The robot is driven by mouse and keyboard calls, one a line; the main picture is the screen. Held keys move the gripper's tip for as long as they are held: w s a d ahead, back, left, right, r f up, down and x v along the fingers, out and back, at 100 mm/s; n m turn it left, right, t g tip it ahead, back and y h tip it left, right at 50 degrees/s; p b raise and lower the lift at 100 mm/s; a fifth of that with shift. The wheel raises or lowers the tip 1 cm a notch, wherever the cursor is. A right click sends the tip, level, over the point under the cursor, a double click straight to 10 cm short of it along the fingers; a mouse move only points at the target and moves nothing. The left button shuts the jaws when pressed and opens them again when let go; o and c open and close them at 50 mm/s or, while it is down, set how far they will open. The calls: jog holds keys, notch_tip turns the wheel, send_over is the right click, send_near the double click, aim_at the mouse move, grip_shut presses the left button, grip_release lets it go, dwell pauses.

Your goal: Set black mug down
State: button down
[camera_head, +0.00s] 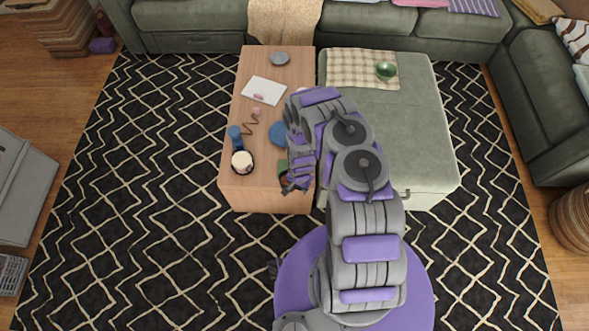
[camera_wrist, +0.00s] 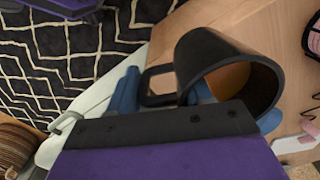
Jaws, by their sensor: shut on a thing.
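The black mug (camera_wrist: 215,65) fills the middle of the wrist view. It is tilted in that picture, its open mouth facing lower right and its handle at the left. My gripper (camera_wrist: 198,100) is shut on the mug, with blue fingers showing around its handle side and lower edge. The wooden table (camera_head: 250,196) lies behind the mug. In the head view my gripper (camera_head: 293,186) is over the near part of this table, and my arm hides most of the mug. I cannot tell whether the mug touches the table.
On the table are a dark pot with a cream top (camera_head: 242,162), a blue cup-like thing (camera_head: 235,132), a blue round thing (camera_head: 279,133), white paper (camera_head: 260,88) and a grey dish (camera_head: 280,58). A green ottoman (camera_head: 425,150) stands close at right. The table's near left corner looks clear.

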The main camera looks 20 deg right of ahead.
jog(key=w+b, duration=0.1)
jog(key=w, duration=0.2)
jog(key=w+d+b, duration=0.1)
jog(key=w, duration=0.3)
jog(key=w+d+f+b, duration=0.1)
jog(key=w, duration=0.3)
jog(key=shift+w+d, duration=0.1)
jog(key=shift+d, duration=0.05)
notch_tip(320, 180, down, 4)
jog(key=shift+r+b, duration=0.15)
jog(key=shift+b, duration=0.85)
jog(key=shift+c, duration=2.4)
grip_release()
jog(key=shift+r, duration=0.1)
notch_tip(320, 180, up, 12)
jog(key=p, duration=0.3)
